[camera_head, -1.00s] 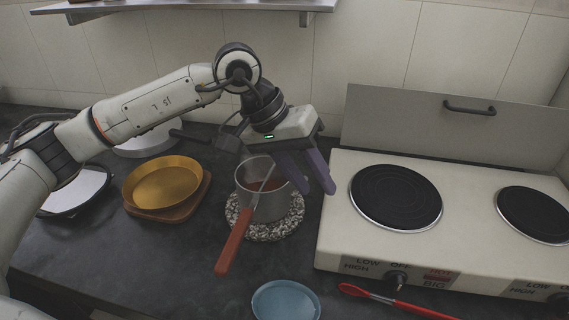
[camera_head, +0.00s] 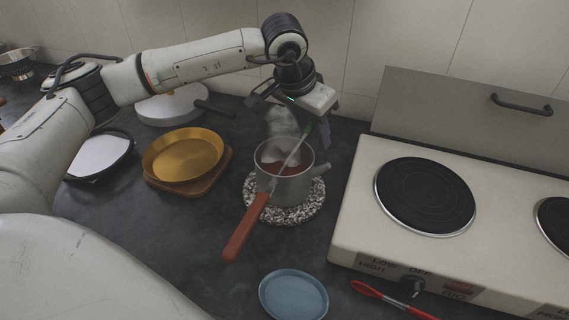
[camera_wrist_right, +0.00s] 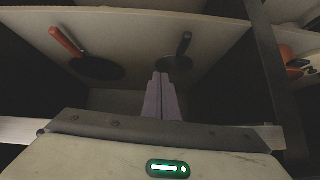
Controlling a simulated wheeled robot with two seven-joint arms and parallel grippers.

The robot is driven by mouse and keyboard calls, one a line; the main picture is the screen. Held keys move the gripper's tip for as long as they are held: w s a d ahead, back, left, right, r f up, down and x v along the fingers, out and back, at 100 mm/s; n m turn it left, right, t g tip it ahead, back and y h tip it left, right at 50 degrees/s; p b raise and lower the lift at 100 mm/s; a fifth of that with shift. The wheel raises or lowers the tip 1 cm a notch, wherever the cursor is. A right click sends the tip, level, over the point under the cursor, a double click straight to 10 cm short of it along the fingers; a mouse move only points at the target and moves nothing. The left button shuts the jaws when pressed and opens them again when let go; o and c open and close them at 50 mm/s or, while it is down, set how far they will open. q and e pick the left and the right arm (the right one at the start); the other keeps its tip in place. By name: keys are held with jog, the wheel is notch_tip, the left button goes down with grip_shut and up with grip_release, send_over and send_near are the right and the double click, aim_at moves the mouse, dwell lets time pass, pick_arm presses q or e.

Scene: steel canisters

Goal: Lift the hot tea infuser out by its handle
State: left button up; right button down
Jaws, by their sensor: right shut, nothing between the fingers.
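A steel pot (camera_head: 292,187) of reddish-brown liquid stands on a speckled round mat (camera_head: 263,211), with steam above it. What lies below the liquid is hidden. A long orange-red handle (camera_head: 246,225) slants from the pot towards the front left. My left gripper (camera_head: 323,138) is above the pot's back right side, purple fingers near the green end; touching or apart is unclear. My right gripper (camera_wrist_right: 161,88) is shut and empty, away from the pot.
A two-plate stove (camera_head: 360,215) stands right of the pot. A golden dish (camera_head: 185,155) on a wooden board is to its left, a blue plate (camera_head: 293,297) in front. Red tongs (camera_head: 385,297) lie by the stove. Pans (camera_wrist_right: 95,67) are on shelving in the right wrist view.

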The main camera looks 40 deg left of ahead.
pick_arm(q)
jog(key=shift+x, duration=0.85)
jog(key=c, duration=0.9)
grip_shut()
jog(key=shift+r, duration=0.1)
